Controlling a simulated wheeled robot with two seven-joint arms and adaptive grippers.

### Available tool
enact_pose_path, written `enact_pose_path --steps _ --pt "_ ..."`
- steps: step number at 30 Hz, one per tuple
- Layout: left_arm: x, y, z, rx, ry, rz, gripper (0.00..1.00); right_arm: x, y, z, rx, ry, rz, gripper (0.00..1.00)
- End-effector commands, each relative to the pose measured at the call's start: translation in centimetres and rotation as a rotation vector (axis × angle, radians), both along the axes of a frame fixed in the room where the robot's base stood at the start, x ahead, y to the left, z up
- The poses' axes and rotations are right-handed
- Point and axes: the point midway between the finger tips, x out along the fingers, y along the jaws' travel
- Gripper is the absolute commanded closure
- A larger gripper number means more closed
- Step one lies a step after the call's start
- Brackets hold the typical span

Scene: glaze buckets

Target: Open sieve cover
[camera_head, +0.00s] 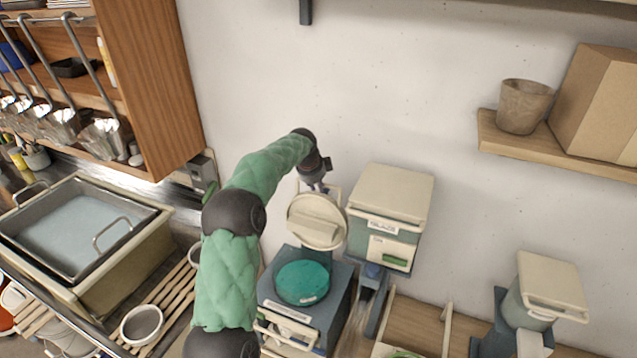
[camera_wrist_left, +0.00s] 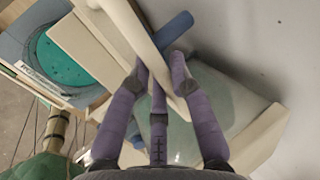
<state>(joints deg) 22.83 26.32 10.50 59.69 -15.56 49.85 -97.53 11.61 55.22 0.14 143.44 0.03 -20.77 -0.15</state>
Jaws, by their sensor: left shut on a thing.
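The sieve cover (camera_head: 317,222) is a round cream lid with a raised bar across it. It stands tilted up, nearly upright, behind the sieve's round green mesh (camera_head: 302,283), which is uncovered in its blue-grey housing. The green mesh also shows at the upper left of the left wrist view (camera_wrist_left: 62,60). My left gripper (camera_head: 318,186) is at the cover's upper edge and is shut on it. In the left wrist view its purple fingers (camera_wrist_left: 160,72) close around a cream strip of the cover; the exact contact is partly hidden. My right gripper is not in view.
A glaze bucket (camera_head: 385,232) with a cream lid stands close to the right of the cover. Another lidded bucket (camera_head: 535,300) stands farther right. The wall is close behind. A sink tray (camera_head: 75,238) and a small bowl (camera_head: 142,325) are at left.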

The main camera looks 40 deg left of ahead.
Motion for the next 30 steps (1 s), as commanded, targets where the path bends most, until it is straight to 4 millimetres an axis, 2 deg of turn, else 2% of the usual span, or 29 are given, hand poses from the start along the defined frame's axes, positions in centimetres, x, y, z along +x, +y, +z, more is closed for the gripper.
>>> enact_pose_path --steps 6,7,9,10,22,26,30 --pt "0.0 0.1 0.2 0.002 -0.004 0.002 1.0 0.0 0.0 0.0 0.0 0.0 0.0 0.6" --pt "0.0 0.1 0.2 0.001 -0.004 0.001 0.76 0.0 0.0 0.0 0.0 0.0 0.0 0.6" --pt "0.0 0.1 0.2 0.001 -0.004 0.001 0.57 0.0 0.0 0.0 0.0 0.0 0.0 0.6" --pt "0.0 0.1 0.2 0.001 -0.004 0.001 0.55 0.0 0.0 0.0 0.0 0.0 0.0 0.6" --pt "-0.2 0.0 0.5 0.001 -0.003 0.0 0.55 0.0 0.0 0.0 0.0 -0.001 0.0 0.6" --pt "-0.9 -0.2 2.0 0.001 -0.004 0.001 0.55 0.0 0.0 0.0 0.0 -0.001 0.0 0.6" --pt "-2.0 -0.4 4.5 0.002 -0.005 0.001 0.55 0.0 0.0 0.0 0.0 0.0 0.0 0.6"
